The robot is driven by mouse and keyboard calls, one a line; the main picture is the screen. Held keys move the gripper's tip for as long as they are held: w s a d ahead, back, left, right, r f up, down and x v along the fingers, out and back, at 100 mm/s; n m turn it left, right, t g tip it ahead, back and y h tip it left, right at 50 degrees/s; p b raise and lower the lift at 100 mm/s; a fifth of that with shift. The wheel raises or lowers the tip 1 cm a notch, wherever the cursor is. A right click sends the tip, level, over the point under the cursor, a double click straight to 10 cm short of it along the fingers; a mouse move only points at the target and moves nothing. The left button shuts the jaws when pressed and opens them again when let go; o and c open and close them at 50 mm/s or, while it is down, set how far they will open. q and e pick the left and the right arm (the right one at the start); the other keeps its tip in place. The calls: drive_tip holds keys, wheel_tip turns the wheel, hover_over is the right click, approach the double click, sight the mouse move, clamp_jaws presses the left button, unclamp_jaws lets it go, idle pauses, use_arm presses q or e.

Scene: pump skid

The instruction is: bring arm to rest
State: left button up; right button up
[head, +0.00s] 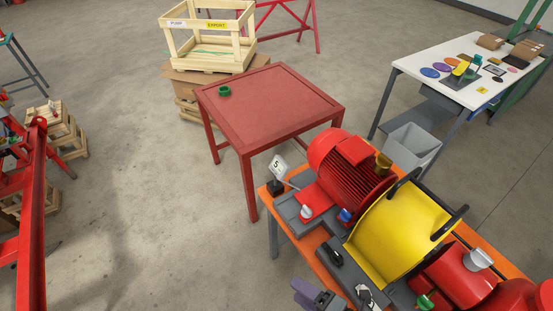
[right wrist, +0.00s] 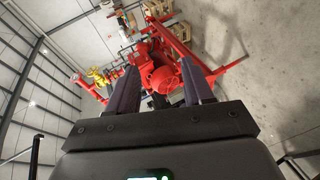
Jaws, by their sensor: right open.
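My right gripper (head: 318,297) shows at the bottom edge of the head view, in front of the pump skid; only its purple-grey tip part is in frame. In the right wrist view its two dark fingers (right wrist: 160,88) stand apart with nothing between them. Beyond them, well away from the fingers, red machinery (right wrist: 165,72) shows. My left gripper is in neither view.
The skid carries a red finned motor (head: 345,160) and a yellow guard (head: 395,235) with black handles. A red table (head: 270,100) holds a green ring (head: 225,91). A wooden crate (head: 208,42), grey bin (head: 410,146) and white table (head: 430,62) stand beyond. Floor at left centre is clear.

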drive_tip(key=s+d+f+m+g+h, duration=0.3)
drive_tip(key=d+m+h, duration=0.3)
drive_tip(key=m, duration=0.5)
drive_tip(key=s+d+f+m+g+h, duration=0.2)
drive_tip(key=s+d+m+g+h, duration=0.15)
drive_tip(key=d+m, duration=0.6)
wheel_tip(320, 180, up, 12)
drive_tip(key=a+m+p, duration=0.1)
drive_tip(key=m+p, duration=0.2)
drive_tip(key=p, duration=0.9)
drive_tip(key=shift+s+a+r, duration=0.15)
drive_tip(key=shift+s+a, duration=0.1)
drive_tip(key=shift+s, duration=0.1)
drive_tip(key=shift+t, duration=0.25)
